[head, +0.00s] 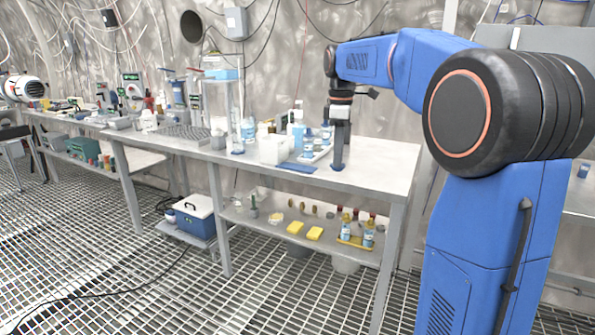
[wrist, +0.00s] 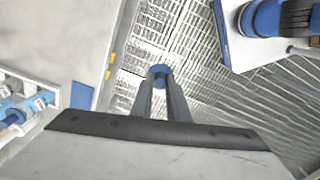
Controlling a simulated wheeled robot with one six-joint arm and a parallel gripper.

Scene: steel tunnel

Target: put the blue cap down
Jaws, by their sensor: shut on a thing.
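My gripper (head: 339,158) points down at the right part of the workbench (head: 375,165) in the head view. It is shut on the blue cap (head: 337,168), which shows as a small blue spot at the fingertips. In the wrist view the blue cap (wrist: 159,72) sits between the tips of my two dark fingers (wrist: 160,88). There it shows against the floor grating, just right of the bench edge. I cannot tell how high the cap is. The fingers hide part of it.
A blue flat sheet (head: 297,168) lies on the bench, left of my gripper. A white tray (head: 310,158) with bottles and a white box (head: 273,150) stand close by. The bench top to the right is clear. A lower shelf (head: 270,225) holds yellow items and bottles.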

